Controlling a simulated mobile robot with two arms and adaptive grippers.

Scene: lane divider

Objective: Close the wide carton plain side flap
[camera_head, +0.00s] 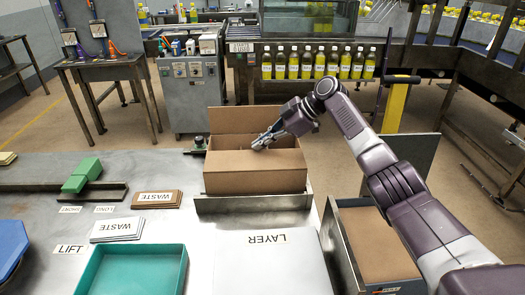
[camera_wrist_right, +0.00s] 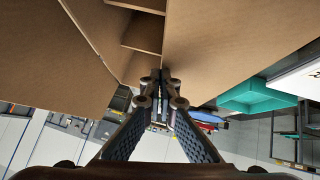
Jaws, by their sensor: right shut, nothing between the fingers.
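The brown carton (camera_head: 254,182) stands on the metal table in the head view. Its back flap (camera_head: 235,120) stands up. My right gripper (camera_head: 262,142) is over the carton's top, between the raised back flap and the front wall. Its fingers are shut and empty. In the right wrist view the fingertips (camera_wrist_right: 165,76) are together, close to brown cardboard panels (camera_wrist_right: 235,45). Whether they touch the cardboard I cannot tell. The arm and gripper partly cover the carton's right side and opening. Which panel is the plain side flap is not clear. My left gripper is not in view.
A metal rail (camera_head: 250,204) runs along the carton's front. A bin (camera_head: 375,245) with brown cardboard lies below my right arm. Several yellow-green bottles (camera_head: 320,64) stand behind.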

